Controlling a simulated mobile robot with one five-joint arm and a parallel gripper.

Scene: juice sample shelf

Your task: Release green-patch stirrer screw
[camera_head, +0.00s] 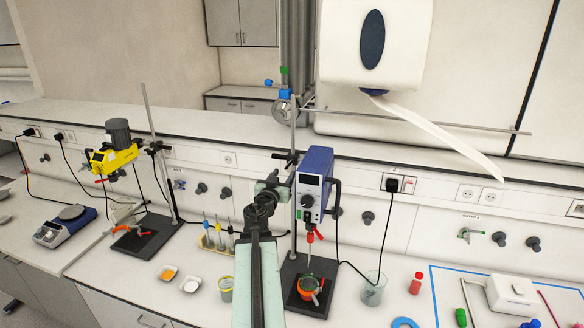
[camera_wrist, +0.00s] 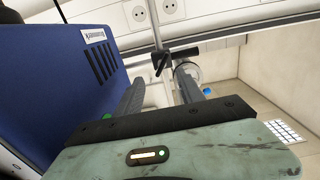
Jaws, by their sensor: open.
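A black screw handle (camera_wrist: 161,62) sits on the rod beyond my fingers. My gripper (camera_head: 268,184) is beside the stirrer's left side in the head view. In the wrist view my gripper (camera_wrist: 160,92) is open, with nothing held between its fingers.
A yellow stirrer (camera_head: 115,158) stands on another stand at the left. A tube rack (camera_head: 215,238) and small cups are left of my arm. A glass beaker (camera_head: 372,288) and red bottle (camera_head: 416,283) are at the right. A horizontal rod (camera_head: 420,118) extends above.

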